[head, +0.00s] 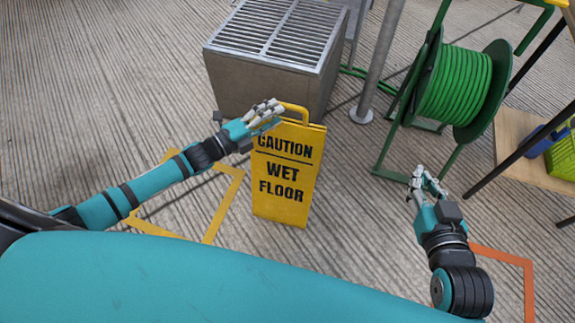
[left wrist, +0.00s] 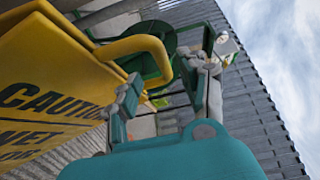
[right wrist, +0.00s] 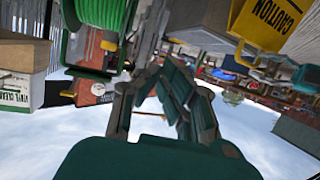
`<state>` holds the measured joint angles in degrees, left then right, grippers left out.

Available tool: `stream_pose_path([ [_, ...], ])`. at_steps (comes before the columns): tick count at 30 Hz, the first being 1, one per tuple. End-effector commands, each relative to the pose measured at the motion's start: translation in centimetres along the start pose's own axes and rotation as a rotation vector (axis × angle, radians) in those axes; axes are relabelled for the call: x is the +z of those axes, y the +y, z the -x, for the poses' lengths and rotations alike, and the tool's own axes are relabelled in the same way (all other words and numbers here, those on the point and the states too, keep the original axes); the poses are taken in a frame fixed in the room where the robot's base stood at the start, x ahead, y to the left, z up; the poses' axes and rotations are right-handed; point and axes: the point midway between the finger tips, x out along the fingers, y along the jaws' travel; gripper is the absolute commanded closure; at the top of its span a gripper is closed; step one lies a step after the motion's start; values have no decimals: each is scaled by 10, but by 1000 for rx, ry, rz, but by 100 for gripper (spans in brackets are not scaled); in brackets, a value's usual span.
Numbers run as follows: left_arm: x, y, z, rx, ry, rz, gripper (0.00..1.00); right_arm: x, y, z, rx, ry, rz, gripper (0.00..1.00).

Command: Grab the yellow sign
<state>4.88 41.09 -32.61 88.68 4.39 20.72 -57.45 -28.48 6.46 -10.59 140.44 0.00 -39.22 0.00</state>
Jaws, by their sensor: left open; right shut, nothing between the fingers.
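The yellow sign (head: 287,185) stands upright on the ribbed floor and reads "CAUTION WET FLOOR". It has a yellow loop handle on top. My left gripper (head: 268,115) is open at the sign's top left, close to the handle; in the head view it covers part of the upper edge. In the left wrist view, the sign (left wrist: 50,90) fills the left side and its handle (left wrist: 145,45) reaches toward the open fingers (left wrist: 165,90). I cannot tell whether they touch. My right gripper (head: 428,182) is shut and empty, well to the right of the sign.
A metal box with a slatted top (head: 270,60) stands right behind the sign. A green hose reel (head: 455,85) and a grey pole (head: 378,60) are behind to the right. A table (head: 530,150) stands at the far right. Yellow (head: 225,205) and orange (head: 528,285) floor markings lie nearby.

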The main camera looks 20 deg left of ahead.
Motion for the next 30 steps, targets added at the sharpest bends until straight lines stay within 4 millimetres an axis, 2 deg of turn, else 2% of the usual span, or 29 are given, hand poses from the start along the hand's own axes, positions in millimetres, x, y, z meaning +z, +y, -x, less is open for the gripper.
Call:
stream_pose_path([
  [12,0,-4,-47,-2,0,-1,58,-57,-8,0,-20,324,-4,100],
  [21,0,-5,-50,0,0,0,59,-62,-9,2,-21,346,-4,100],
  [30,0,-4,-49,0,0,0,98,-62,-9,2,-20,345,-4,100],
])
